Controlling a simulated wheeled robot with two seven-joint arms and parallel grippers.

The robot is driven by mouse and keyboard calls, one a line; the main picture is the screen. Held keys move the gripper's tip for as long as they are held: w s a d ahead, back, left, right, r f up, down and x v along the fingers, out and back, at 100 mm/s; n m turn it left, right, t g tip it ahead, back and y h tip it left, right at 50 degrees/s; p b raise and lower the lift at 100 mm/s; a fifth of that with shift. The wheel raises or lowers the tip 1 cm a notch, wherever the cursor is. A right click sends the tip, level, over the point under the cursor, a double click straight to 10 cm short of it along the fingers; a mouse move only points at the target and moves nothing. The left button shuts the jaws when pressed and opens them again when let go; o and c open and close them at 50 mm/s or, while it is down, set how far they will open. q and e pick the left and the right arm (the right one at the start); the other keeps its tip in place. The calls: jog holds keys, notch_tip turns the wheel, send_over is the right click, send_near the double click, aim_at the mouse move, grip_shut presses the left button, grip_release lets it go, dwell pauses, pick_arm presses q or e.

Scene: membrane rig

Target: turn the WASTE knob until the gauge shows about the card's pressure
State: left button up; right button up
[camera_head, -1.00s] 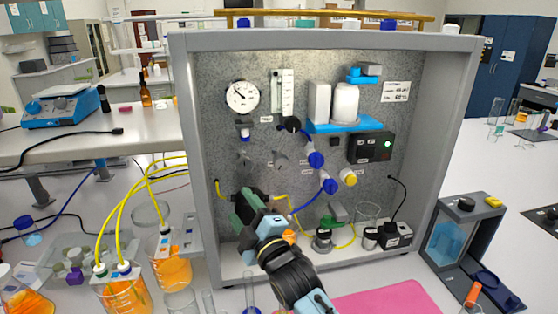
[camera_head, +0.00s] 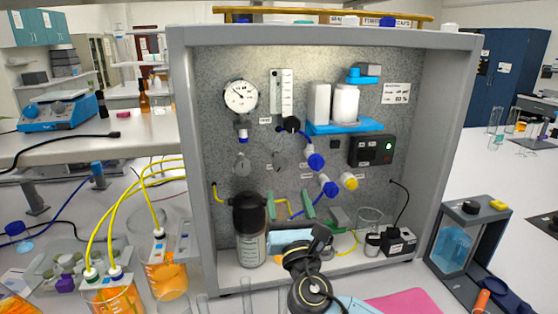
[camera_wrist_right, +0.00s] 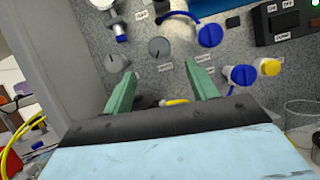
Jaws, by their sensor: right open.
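Two round grey knobs are on the rig's speckled back panel: a left knob (camera_head: 241,163) and a right knob (camera_head: 280,160). The wrist view also shows the left knob (camera_wrist_right: 114,62) and the right knob (camera_wrist_right: 159,47). Their labels are too small to read, so I cannot tell which is WASTE. The white gauge (camera_head: 241,97) has its needle up and left; its scale is unreadable. The white card (camera_head: 396,93) is at upper right, its print unclear. My right gripper (camera_head: 289,206) is open and empty, below the right knob, with green fingers pointing at the panel. My left gripper is out of view.
A black-topped bottle (camera_head: 250,232) stands left of my right gripper. Blue valves (camera_head: 315,160) and a yellow-capped fitting (camera_head: 349,181) are to the right of the knobs. The grey frame (camera_head: 193,170) walls the rig. Yellow tubes (camera_head: 120,205) run to orange beakers at left.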

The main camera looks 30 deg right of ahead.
aim_at(279, 158)
jog(key=p+x, duration=0.1)
jog(key=x, duration=1.2)
jog(key=shift+p, duration=0.4)
jog(key=shift+c, duration=0.5)
jog(key=shift+f, duration=0.1)
jog(key=c, duration=0.9)
